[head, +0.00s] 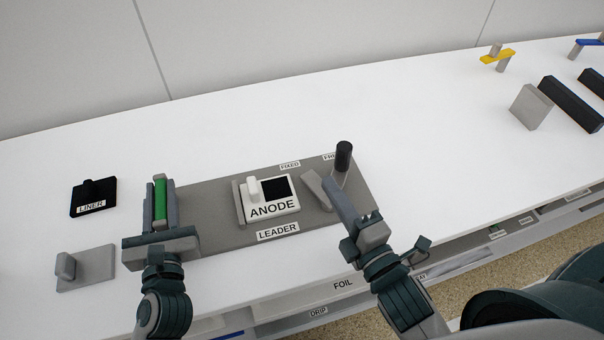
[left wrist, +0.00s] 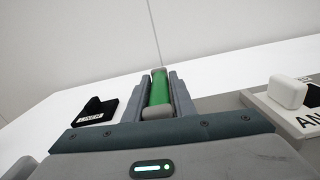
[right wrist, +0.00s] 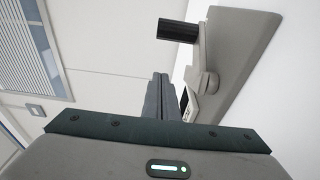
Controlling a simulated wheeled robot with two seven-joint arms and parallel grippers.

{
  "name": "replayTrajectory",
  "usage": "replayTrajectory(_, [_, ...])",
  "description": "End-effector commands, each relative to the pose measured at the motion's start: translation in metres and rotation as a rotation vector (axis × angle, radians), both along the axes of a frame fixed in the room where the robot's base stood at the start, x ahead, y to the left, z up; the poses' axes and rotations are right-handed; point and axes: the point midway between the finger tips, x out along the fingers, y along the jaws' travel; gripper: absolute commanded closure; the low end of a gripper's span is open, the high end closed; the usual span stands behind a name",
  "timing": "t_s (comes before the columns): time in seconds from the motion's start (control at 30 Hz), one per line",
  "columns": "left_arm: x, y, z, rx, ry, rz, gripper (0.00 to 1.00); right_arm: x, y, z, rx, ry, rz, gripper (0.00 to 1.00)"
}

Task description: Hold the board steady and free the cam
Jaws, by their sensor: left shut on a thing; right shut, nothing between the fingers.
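The grey board (head: 215,205) lies on the white table, with labels reading LEADER, FIXED and a partly hidden one. My left gripper (head: 160,200) is shut on the green handle (head: 160,198) at the board's left end; the handle also shows between the fingers in the left wrist view (left wrist: 160,90). The cam (head: 316,188) is a grey piece at the board's right, with a black-gripped lever (head: 343,156). The lever also shows in the right wrist view (right wrist: 178,30). My right gripper (head: 345,200) is shut and empty, beside the cam and lever; contact cannot be told.
A white ANODE plate (head: 285,205) with a knob sits mid-board against a grey strip. A black LINER plate (head: 93,198) and a grey knobbed plate (head: 88,268) lie left. A grey block (head: 531,107) and dark bars (head: 570,104) stand far right. The table behind the board is clear.

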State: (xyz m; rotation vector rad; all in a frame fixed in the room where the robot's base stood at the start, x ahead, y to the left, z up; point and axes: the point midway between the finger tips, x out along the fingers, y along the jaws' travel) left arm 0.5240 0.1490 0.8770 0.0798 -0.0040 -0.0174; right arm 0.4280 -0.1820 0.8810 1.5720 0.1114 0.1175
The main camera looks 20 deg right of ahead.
Motion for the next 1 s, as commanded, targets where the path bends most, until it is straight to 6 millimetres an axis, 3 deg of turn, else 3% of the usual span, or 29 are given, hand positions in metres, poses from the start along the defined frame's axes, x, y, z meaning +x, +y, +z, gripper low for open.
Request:
replayTrajectory(0.3, [-0.001, 0.001, -0.006, 0.005, 0.014, 0.005, 1.00, -0.021, 0.000, -0.001, 0.001, 0.001, -0.001, 1.00])
replayTrajectory(0.9, [-0.001, 0.001, -0.007, 0.004, 0.015, 0.004, 1.00, -0.021, 0.000, -0.001, 0.001, 0.000, 0.000, 1.00])
replayTrajectory(0.93, [-0.001, 0.000, -0.003, -0.005, 0.008, 0.002, 0.74, -0.021, 0.000, 0.000, 0.001, 0.000, 0.000, 1.00])
replayTrajectory(1.0, [-0.001, 0.000, -0.003, -0.004, 0.007, 0.002, 0.58, -0.021, 0.000, 0.000, 0.001, 0.000, 0.000, 1.00])
